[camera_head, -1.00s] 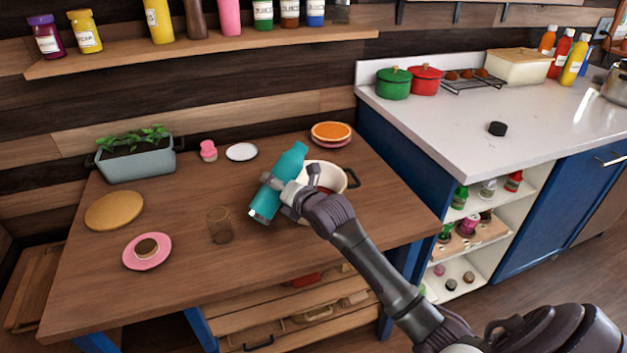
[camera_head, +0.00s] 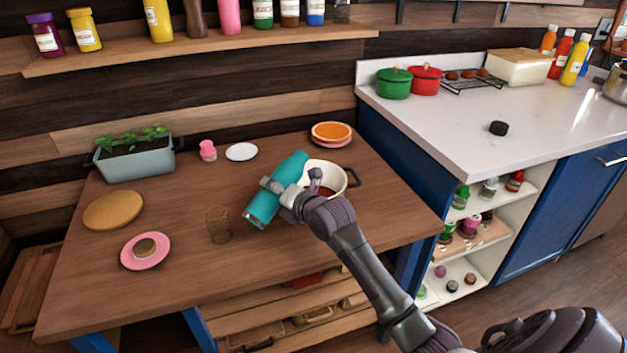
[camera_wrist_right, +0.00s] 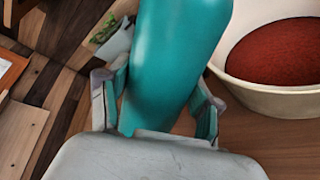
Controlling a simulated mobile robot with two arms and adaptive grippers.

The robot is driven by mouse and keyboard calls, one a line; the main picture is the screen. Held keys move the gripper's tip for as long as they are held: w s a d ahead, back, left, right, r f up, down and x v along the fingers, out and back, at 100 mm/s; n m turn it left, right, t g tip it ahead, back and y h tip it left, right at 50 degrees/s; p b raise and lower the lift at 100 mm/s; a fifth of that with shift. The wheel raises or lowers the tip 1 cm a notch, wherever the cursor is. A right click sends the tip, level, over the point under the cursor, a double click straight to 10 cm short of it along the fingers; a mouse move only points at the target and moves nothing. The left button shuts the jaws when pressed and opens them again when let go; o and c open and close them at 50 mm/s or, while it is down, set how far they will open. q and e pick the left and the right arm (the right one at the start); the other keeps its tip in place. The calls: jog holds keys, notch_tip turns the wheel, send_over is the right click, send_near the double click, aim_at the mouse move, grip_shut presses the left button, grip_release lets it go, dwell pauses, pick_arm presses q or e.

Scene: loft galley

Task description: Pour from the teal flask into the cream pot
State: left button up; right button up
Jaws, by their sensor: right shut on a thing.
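The teal flask (camera_head: 282,182) is held tilted in my right gripper (camera_head: 281,190), its upper end leaning up and to the right beside the cream pot. The gripper is shut around the flask's body, and the flask also fills the middle of the right wrist view (camera_wrist_right: 175,60). The cream pot (camera_head: 343,186) stands on the wooden table, partly hidden behind the flask and my gripper. In the right wrist view the cream pot (camera_wrist_right: 260,100) holds a dark red content. I see no stream between flask and pot. My left gripper is not in view.
A clear glass (camera_head: 218,225) stands left of the flask. A pink plate (camera_head: 131,257), a round wooden board (camera_head: 113,210), a planter (camera_head: 136,164), a white saucer (camera_head: 241,152) and an orange-topped stack (camera_head: 331,132) are also on the table (camera_head: 200,275). The table's front middle is clear.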

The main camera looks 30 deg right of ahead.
aim_at(287, 178)
jog(key=shift+a+f+m+b, duration=0.15)
jog(key=shift+f+m+b, duration=0.15)
jog(key=shift+f, duration=0.1)
jog(key=shift+s+a+m+y, duration=0.1)
jog(key=shift+a+m+y, duration=0.05)
jog(key=shift+m+y, duration=0.4)
dwell(0.5)
jog(key=shift+w+d+r+m+g+y+p, duration=0.1)
jog(key=shift+d+r+m+g+y+p, duration=0.1)
jog(key=shift+d+r+m+p, duration=0.25)
jog(key=shift+w+d+r+m+g+y+p, duration=0.1)
jog(key=shift+d+r+m+g+y+p, duration=0.1)
jog(key=shift+r+p, duration=0.35)
jog(key=shift+m+y, duration=0.25)
jog(key=shift+m, duration=0.35)
dwell(0.9)
jog(key=shift+d+r+m+y, duration=0.1)
jog(key=shift+d+m+y, duration=0.15)
jog(key=shift+m+y, duration=0.25)
dwell(1.7)
jog(key=shift+w+d+r+m+y, duration=0.1)
jog(key=shift+d+r+m+y, duration=0.1)
jog(key=shift+r+m, duration=0.2)
jog(key=shift+w+d+r+m+y, duration=0.15)
jog(key=shift+r+m, duration=0.15)
jog(key=shift+r, duration=0.15)
dwell(1.0)
